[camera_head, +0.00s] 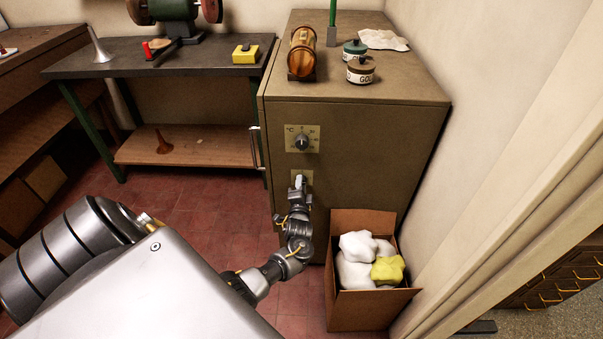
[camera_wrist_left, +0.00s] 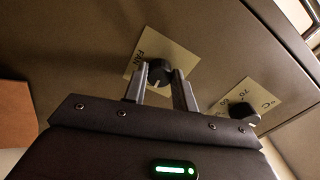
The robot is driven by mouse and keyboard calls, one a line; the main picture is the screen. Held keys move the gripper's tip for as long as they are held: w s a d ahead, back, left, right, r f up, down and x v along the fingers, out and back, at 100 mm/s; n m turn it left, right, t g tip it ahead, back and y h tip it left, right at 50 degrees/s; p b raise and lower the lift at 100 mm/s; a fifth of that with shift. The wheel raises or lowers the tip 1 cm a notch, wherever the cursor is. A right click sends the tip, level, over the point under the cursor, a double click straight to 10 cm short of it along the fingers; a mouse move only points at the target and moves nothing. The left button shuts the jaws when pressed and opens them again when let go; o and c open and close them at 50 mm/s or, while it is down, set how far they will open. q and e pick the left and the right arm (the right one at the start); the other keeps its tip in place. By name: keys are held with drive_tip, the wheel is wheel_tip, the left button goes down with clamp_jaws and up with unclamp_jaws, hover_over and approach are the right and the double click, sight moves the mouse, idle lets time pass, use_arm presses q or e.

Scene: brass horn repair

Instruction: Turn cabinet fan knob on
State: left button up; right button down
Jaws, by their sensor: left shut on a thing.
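The olive-brown cabinet (camera_head: 355,130) stands at the back, its front facing me. Its fan knob (camera_wrist_left: 160,71) is dark and round with a pale mark, on a cream plate (camera_wrist_left: 165,50) lettered FAN. In the head view that lower plate (camera_head: 297,177) is partly hidden behind my left gripper (camera_head: 299,185). In the left wrist view the fingers of my left gripper (camera_wrist_left: 160,88) stand on either side of the knob, shut on it. The temperature knob (camera_head: 301,142) sits on a plate above it and also shows in the left wrist view (camera_wrist_left: 242,112). My right gripper is out of view.
A cardboard box (camera_head: 370,312) with white and yellow cloths stands on the floor right of my left gripper. A workbench (camera_head: 130,62) with a grinder (camera_head: 175,12) is at the left.

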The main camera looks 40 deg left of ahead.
use_arm(q)
drive_tip(key=shift+d+r+m, duration=0.1)
drive_tip(key=shift+m, duration=0.6)
drive_tip(key=o, duration=1)
drive_tip(key=shift+w, duration=0.1)
drive_tip(key=shift+p, duration=0.3)
drive_tip(key=v, duration=1.1)
